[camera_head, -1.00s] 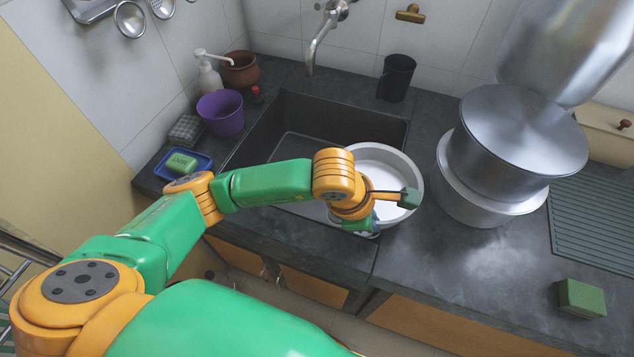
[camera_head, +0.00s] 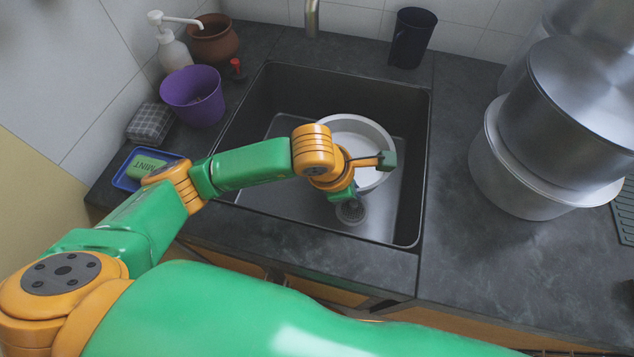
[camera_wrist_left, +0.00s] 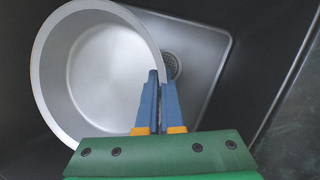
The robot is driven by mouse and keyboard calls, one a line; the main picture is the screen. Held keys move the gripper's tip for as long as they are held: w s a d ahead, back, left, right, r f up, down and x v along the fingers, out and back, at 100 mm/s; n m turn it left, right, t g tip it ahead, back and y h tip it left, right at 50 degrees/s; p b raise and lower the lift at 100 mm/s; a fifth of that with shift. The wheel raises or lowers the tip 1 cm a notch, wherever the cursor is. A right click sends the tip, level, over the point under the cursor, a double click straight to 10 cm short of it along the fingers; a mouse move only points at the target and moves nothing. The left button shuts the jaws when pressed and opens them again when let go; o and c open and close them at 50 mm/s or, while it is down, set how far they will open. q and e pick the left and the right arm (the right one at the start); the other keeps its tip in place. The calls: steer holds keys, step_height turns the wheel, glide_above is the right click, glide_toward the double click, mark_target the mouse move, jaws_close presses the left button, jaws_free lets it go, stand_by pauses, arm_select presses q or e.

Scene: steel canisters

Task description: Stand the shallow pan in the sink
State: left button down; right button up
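The shallow pan (camera_head: 378,130) is a round, pale metal pan, open side up, within the sink's outline in the head view. It also fills the left of the left wrist view (camera_wrist_left: 100,70). My left gripper (camera_head: 347,190) is at the pan's near side. In the left wrist view its blue fingers (camera_wrist_left: 157,78) are closed together on the pan's rim. The sink (camera_head: 255,105) is a dark rectangular basin; its drain (camera_head: 351,211) shows beside the pan. I cannot tell whether the pan touches the sink floor. My right gripper is not in view.
Large stacked steel pots (camera_head: 545,165) stand on the counter right of the sink. A black cup (camera_head: 411,38) is behind it. A purple bucket (camera_head: 195,97), soap dispenser (camera_head: 174,55), brown pot (camera_head: 213,40) and blue soap tray (camera_head: 125,182) are at left. The tap (camera_head: 312,18) hangs behind.

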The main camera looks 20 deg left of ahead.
arm_select(q)
steer(key=w+a+f, duration=0.1)
steer(key=a, duration=0.1)
steer(key=w+a+f, duration=0.1)
steer(key=a, duration=0.2)
steer(key=a+f+p, duration=0.1)
steer(key=a, duration=0.1)
steer(key=shift+w+a, duration=0.2)
steer(key=shift+w, duration=0.2)
steer(key=a+f, duration=0.1)
steer(key=f, duration=0.1)
steer(key=w+a+f, duration=0.1)
steer(key=a+f, duration=0.1)
steer(key=f, duration=0.1)
steer(key=shift+w+a+f+b, duration=0.3)
steer(key=shift+b, duration=0.05)
steer(key=f, duration=0.3)
steer(key=shift+w+a+f, duration=0.1)
steer(key=shift+a+f, duration=0.1)
steer(key=shift+f, duration=0.05)
steer(key=c, duration=1.1)
jaws_free()
steer(key=shift+r, duration=0.1)
steer(key=p+v, duration=0.1)
steer(key=v, duration=1.1)
